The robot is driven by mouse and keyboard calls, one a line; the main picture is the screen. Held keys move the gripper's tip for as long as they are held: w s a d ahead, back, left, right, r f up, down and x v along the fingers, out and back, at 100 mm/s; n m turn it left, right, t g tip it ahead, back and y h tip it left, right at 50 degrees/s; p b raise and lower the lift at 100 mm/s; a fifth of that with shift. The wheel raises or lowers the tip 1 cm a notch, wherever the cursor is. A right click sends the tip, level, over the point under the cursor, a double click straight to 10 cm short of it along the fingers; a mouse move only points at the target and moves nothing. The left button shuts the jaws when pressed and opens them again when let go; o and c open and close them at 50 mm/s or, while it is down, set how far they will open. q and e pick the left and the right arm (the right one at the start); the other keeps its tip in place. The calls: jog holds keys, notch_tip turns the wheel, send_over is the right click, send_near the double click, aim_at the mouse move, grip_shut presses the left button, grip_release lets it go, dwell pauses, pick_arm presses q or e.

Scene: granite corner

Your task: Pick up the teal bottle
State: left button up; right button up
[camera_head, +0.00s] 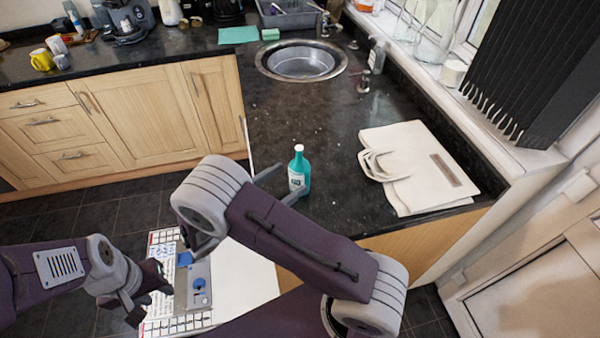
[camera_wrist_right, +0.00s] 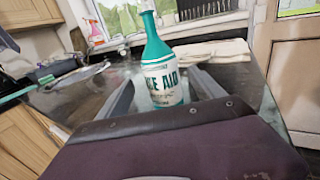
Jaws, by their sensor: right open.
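The teal bottle (camera_head: 299,169) stands upright on the dark granite counter, near its left edge. It has a white label and also shows in the right wrist view (camera_wrist_right: 160,72), rising between my fingers. My right gripper (camera_head: 282,181) is open, with its fingers reaching toward the bottle from the left and front. In the right wrist view the fingers (camera_wrist_right: 162,88) lie on either side of the bottle, with no clear grip on it. The lower part of the bottle is partly hidden. My left gripper (camera_head: 140,291) is low at the left, away from the bottle; its opening is unclear.
A white folded bag (camera_head: 420,168) lies on the counter right of the bottle. A round sink (camera_head: 300,62) is behind, with a soap dispenser (camera_head: 376,56) beside it. Several items stand on the back counter. Granite between bottle and sink is clear.

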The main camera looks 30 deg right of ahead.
aim_at(300, 171)
jog(key=shift+w+d+f, duration=0.1)
jog(key=shift+w+d, duration=0.15)
jog(key=d, duration=0.3)
jog(key=d+p, duration=0.1)
jog(key=shift+w+d+r, duration=0.1)
jog(key=shift+d+r, duration=0.05)
jog(key=shift+r, duration=0.25)
jog(key=shift+w+d+f, duration=0.1)
jog(key=shift+w+d, duration=0.05)
jog(key=shift+c, duration=0.6)
jog(key=c, duration=0.5)
grip_shut()
